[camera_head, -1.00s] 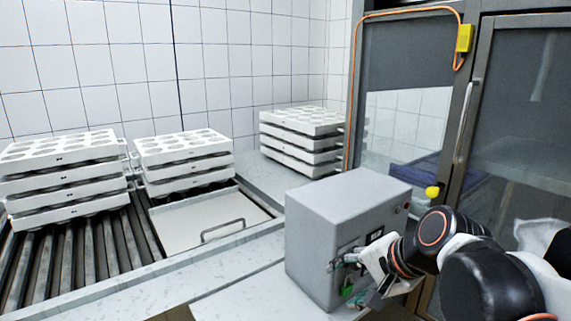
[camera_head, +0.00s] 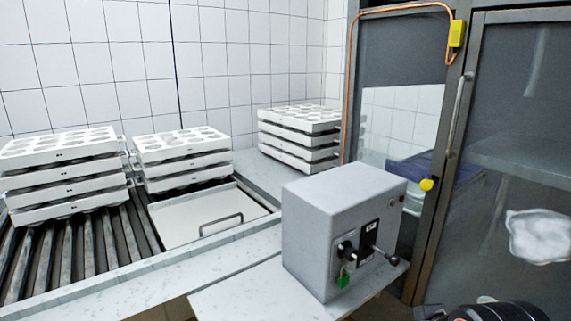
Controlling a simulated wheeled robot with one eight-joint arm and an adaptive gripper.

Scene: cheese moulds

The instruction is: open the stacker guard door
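The stacker guard door (camera_head: 515,130) is a dark-framed glazed panel at the right and looks shut against its frame. A long upright metal handle (camera_head: 460,115) runs along its left edge. A yellow switch box (camera_head: 457,35) with an orange cable sits near its top left corner, and a yellow knob (camera_head: 428,185) sits lower on the frame. A grey control box (camera_head: 320,235) stands in front, with a rotary switch (camera_head: 345,250), a green padlock (camera_head: 343,280) and a black-knobbed lever (camera_head: 393,260). Only a dark part of my arm shows at the bottom right; my gripper is out of view.
White mould stacks stand on the roller conveyor (camera_head: 70,260) at left, beside a pale plate with a handle (camera_head: 190,220), and on the back counter (camera_head: 262,175). The control box stands on a pale ledge (camera_head: 240,295). Space directly before the door looks clear.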

